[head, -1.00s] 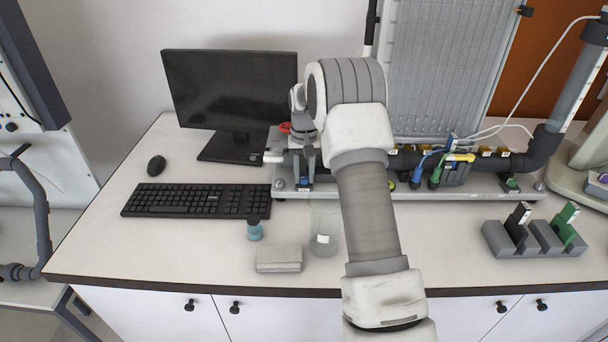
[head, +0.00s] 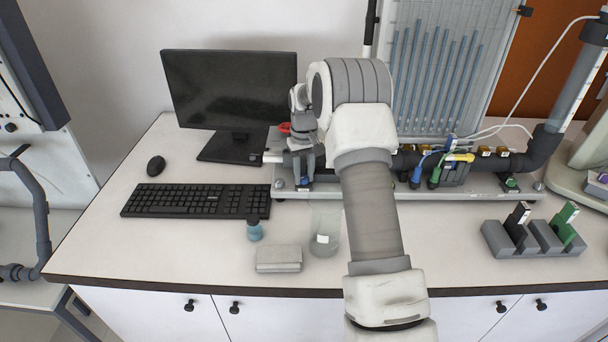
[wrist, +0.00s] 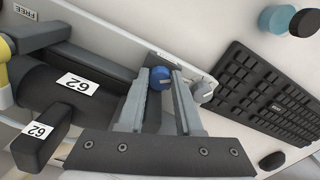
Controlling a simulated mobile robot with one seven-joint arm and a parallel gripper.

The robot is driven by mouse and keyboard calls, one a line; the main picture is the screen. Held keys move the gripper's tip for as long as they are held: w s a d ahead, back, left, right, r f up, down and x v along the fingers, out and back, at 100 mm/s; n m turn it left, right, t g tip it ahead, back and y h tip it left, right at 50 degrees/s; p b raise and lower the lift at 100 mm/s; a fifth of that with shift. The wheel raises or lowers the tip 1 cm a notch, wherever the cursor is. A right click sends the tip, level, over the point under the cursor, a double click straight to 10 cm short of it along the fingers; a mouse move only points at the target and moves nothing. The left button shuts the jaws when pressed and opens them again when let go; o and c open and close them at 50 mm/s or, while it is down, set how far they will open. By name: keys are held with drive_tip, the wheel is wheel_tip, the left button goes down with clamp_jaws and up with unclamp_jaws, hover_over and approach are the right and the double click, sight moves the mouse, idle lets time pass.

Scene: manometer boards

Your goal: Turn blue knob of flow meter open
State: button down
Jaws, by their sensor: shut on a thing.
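The blue knob (wrist: 160,78) sits between the two finger tips of my gripper (wrist: 163,84) in the wrist view. The fingers are shut on it, one on each side. In the head view my gripper (head: 304,172) points down at the left end of the dark pipe run, and a bit of the blue knob (head: 305,182) shows low between the fingers. The flow meter's dark body lies beside the knob, partly hidden by my arm. The manometer board (head: 436,75) behind shows several blue columns of differing height.
A monitor (head: 230,90) and keyboard (head: 195,200) stand to the left. A grey holder (head: 532,240) is at the right. The table's front left is clear.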

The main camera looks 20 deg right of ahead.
drive_tip(key=c, duration=0.6)
unclamp_jaws()
drive_tip(key=shift+m, duration=0.3)
